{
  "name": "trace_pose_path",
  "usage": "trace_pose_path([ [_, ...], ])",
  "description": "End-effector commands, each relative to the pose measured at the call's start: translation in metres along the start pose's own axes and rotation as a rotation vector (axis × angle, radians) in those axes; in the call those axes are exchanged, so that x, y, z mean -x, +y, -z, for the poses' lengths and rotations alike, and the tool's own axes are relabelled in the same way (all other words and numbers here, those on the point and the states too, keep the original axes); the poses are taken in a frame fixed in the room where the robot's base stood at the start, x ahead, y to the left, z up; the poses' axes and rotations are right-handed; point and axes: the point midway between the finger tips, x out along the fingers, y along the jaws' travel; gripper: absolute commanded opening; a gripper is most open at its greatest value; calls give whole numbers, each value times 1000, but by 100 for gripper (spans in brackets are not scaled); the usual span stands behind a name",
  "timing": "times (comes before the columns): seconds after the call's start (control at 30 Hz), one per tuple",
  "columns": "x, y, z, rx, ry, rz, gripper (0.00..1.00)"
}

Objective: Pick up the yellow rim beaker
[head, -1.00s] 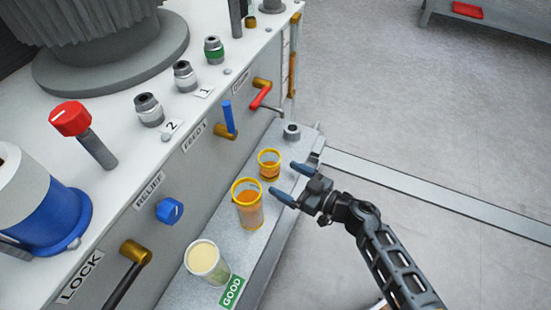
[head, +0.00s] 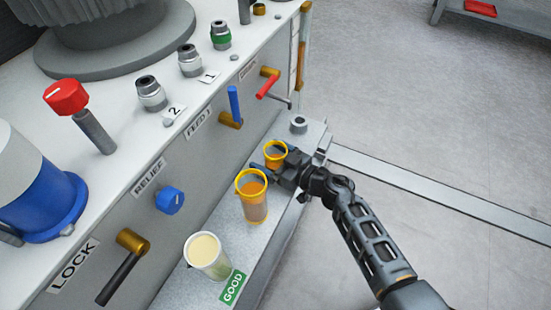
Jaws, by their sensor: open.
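Two beakers with yellow rims and orange-brown contents stand upright on the grey ledge (head: 232,262). The larger one (head: 254,207) is nearer, and the smaller one (head: 275,157) is farther back. My gripper (head: 270,161) is open and low, reaching in from the right at the smaller beaker. One dark blue finger shows on its near side, between the two beakers. The other finger is mostly hidden, so I cannot tell whether either touches the beaker. The lower part of the smaller beaker is covered by the gripper.
A cup of pale yellow liquid (head: 207,254) stands nearer on the ledge by a green GOOD label (head: 233,287). A grey fitting (head: 298,125) sits at the ledge's far end. Valve handles, including a blue lever (head: 234,104), stick out from the panel.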

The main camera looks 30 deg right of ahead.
Motion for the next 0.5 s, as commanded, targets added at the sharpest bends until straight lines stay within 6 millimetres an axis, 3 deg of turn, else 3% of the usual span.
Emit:
trace_pose_path([
  [0.1,0,0,0,0,0,0,91],
  [0.5,1,0,1,1,0,0,53],
])
